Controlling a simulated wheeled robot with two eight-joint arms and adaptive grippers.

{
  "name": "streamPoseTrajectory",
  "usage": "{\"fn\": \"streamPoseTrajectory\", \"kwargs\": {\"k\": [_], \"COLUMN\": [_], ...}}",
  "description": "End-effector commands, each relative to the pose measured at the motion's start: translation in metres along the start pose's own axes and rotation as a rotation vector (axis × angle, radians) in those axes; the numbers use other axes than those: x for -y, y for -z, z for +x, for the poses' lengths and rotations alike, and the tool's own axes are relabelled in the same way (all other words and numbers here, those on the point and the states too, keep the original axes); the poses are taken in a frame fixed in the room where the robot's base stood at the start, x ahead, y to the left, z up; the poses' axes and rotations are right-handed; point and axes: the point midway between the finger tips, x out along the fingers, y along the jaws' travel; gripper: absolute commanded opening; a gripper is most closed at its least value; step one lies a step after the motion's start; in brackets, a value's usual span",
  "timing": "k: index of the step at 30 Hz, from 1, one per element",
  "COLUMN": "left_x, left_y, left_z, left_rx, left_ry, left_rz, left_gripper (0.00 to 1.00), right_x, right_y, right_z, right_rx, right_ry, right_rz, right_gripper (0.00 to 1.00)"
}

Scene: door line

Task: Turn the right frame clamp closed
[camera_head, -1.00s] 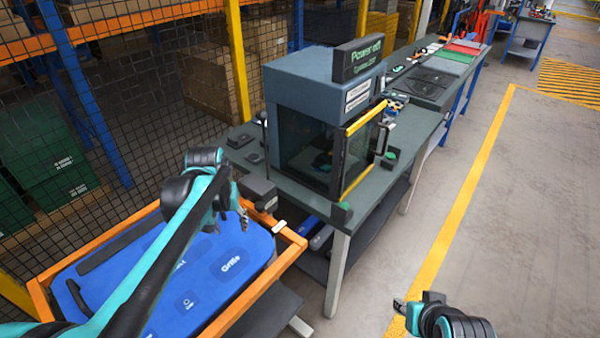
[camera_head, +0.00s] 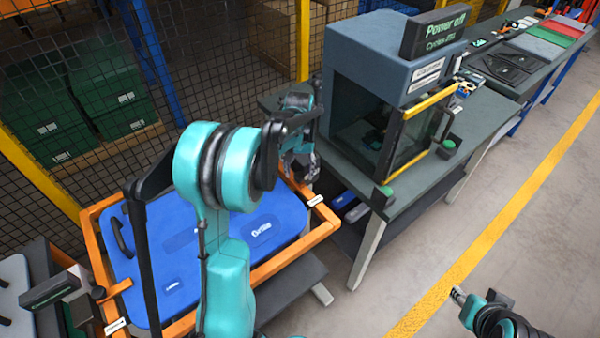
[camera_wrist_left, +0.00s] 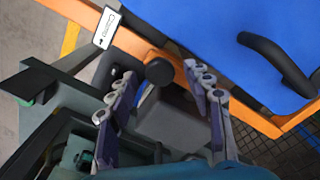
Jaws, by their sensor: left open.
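The orange frame (camera_head: 322,230) surrounds a blue panel (camera_head: 275,222). In the left wrist view, the right frame clamp shows as a dark grey body with a round black knob (camera_wrist_left: 160,72), beside a white label (camera_wrist_left: 105,28) on the frame. My left gripper (camera_head: 301,168) is at the frame's far right corner and hides most of the clamp in the head view. In the wrist view the left gripper (camera_wrist_left: 165,95) is open, with one finger on each side of the knob. Contact cannot be told. My right gripper (camera_head: 458,295) is over the floor at lower right, away from the clamp.
A grey machine (camera_head: 375,60) with a yellow-edged glass door stands on the workbench (camera_head: 440,175) just right of the frame. Wire mesh (camera_head: 210,60) and a yellow post are behind. Another dark clamp (camera_head: 97,293) is at the frame's near left. The floor at right is clear.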

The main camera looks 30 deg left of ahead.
Motion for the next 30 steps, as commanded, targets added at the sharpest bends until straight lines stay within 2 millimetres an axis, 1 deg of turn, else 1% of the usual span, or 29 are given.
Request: {"fn": "streamPoseTrajectory", "kwargs": {"k": [3,9,10,11,12,14,15,23,30], "left_x": [-0.0001,-0.0001,-0.0001,-0.0001,-0.0001,-0.0001,-0.0001,-0.0001,-0.0001], "left_y": [0.0000,0.0000,0.0000,0.0000,0.0000,0.0000,0.0000,-0.0001,-0.0001], "left_z": [0.0041,0.0039,0.0039,0.0038,0.0038,0.0038,0.0038,0.0038,0.0038], "left_rx": [0.000,0.000,0.000,0.000,0.000,0.000,0.000,0.000,0.000], "left_ry": [0.000,0.000,0.000,0.000,0.000,0.000,0.000,0.000,0.000], "left_rz": [0.000,0.000,0.000,0.000,0.000,0.000,0.000,-0.010,-0.098], "left_gripper": [0.51,0.51,0.45,0.38,0.27,0.11,0.01,0.00,0.00], "right_x": [0.0000,0.0000,0.0000,0.0000,0.0000,0.0000,0.0000,0.0000,0.0000], "right_y": [-0.0006,-0.0003,-0.0003,-0.0003,-0.0003,-0.0003,-0.0003,-0.0003,0.0002], "right_z": [0.0009,0.0005,0.0005,0.0005,0.0005,0.0005,0.0005,0.0005,-0.0002], "right_rx": [0.000,0.000,0.000,0.000,0.000,0.000,0.000,0.000,0.000], "right_ry": [0.000,0.000,0.000,0.000,0.000,0.000,0.000,0.000,0.000], "right_rz": [0.000,0.000,0.000,0.000,0.000,0.000,0.000,0.000,0.000], "right_gripper": [0.35,0.35,0.35,0.35,0.35,0.35,0.35,0.35,0.35]}}
